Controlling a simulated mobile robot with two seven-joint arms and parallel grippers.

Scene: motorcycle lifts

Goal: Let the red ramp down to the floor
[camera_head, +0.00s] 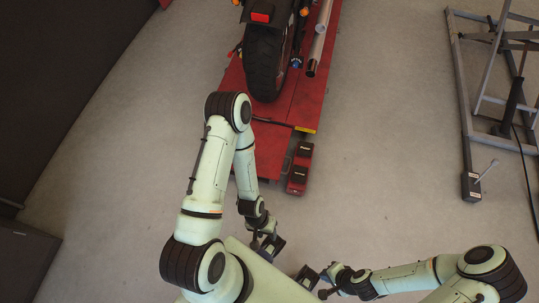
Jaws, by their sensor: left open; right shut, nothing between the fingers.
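The red lift (302,88) runs up the top middle of the head view with a motorcycle's rear wheel on it. The red ramp (271,150) is the panel at the lift's near end, partly hidden by my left arm. I cannot tell from above how far it is tilted or whether its near edge touches the floor. My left gripper (266,245) is open, nearer to me than the ramp and apart from it in the picture. My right gripper (316,283) is shut and empty, lower and to the right, away from the ramp.
A red and black foot part (299,168) sits just right of the ramp. A grey steel frame lift (463,100) stands at the right with a cable on the floor. A dark cabinet (25,262) is at the lower left. The grey floor between is clear.

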